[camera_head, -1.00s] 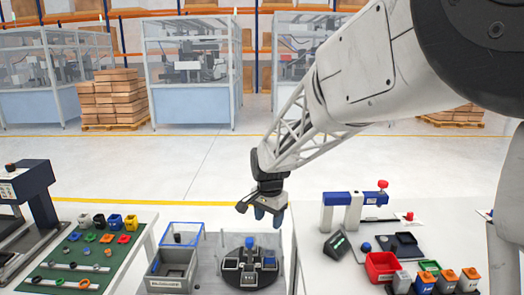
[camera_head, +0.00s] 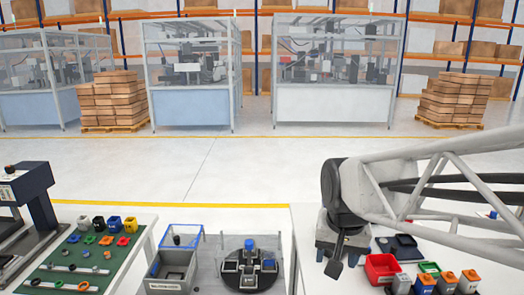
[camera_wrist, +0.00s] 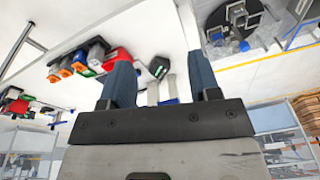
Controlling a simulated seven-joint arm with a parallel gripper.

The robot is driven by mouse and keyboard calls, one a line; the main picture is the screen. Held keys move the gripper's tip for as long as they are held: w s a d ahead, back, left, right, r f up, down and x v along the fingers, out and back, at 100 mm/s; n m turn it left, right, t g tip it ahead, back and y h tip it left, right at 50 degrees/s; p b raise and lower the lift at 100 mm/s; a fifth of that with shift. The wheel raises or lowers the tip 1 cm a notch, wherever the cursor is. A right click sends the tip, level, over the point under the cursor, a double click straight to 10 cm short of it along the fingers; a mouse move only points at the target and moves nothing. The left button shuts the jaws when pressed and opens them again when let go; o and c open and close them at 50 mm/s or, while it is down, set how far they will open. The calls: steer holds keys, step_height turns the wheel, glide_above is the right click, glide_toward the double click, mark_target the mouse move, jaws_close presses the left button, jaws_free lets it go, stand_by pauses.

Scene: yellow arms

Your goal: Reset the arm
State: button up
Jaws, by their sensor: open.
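My gripper (camera_head: 328,262) is over the left part of the right-hand white table in the head view, with its dark fingers pointing down. My grey lattice arm comes in from the right edge of the head view and covers the back of that table. The blue and white stand seen there earlier is hidden behind it.
A red bin (camera_head: 381,267) and several small coloured boxes stand just right of my gripper. A round black fixture (camera_head: 250,283) and a grey bin (camera_head: 172,270) are left of it. A green board (camera_head: 75,262) lies further left.

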steer(key=s+d+n, duration=0.1)
steer(key=s, duration=0.5)
steer(key=s+d+f+n, duration=0.1)
steer(key=s+d, duration=0.1)
steer(key=s, duration=0.4)
steer(key=shift+d+f+t, duration=0.25)
steer(key=shift+t, duration=0.05)
